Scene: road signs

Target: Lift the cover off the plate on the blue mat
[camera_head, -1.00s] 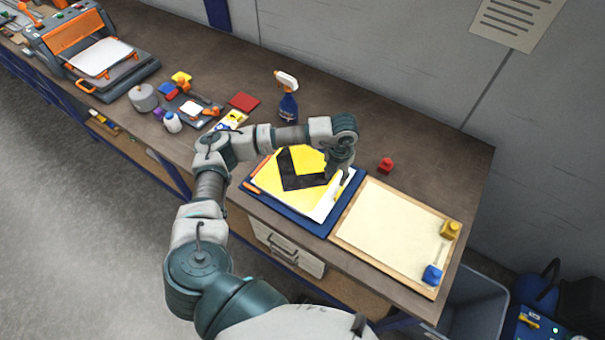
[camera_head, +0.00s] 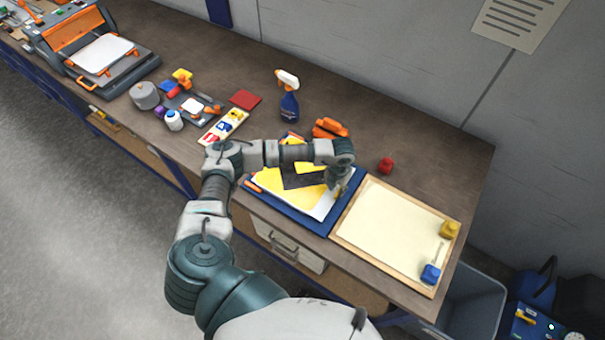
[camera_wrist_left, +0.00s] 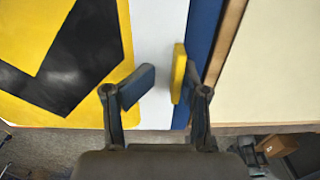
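The blue mat (camera_head: 316,227) lies near the bench's front edge, left of a wood-framed cream board. On it lies a white sheet or plate (camera_head: 322,207) with a yellow and black face (camera_head: 292,199); I cannot tell where cover and plate separate. My left gripper (camera_head: 334,191) points down over its right side. In the left wrist view the gripper (camera_wrist_left: 159,85) is open, its two fingers spread above the white strip (camera_wrist_left: 155,35). My forearm hides part of the mat. My right gripper is not in view.
Small parts and a press (camera_head: 100,55) are at left.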

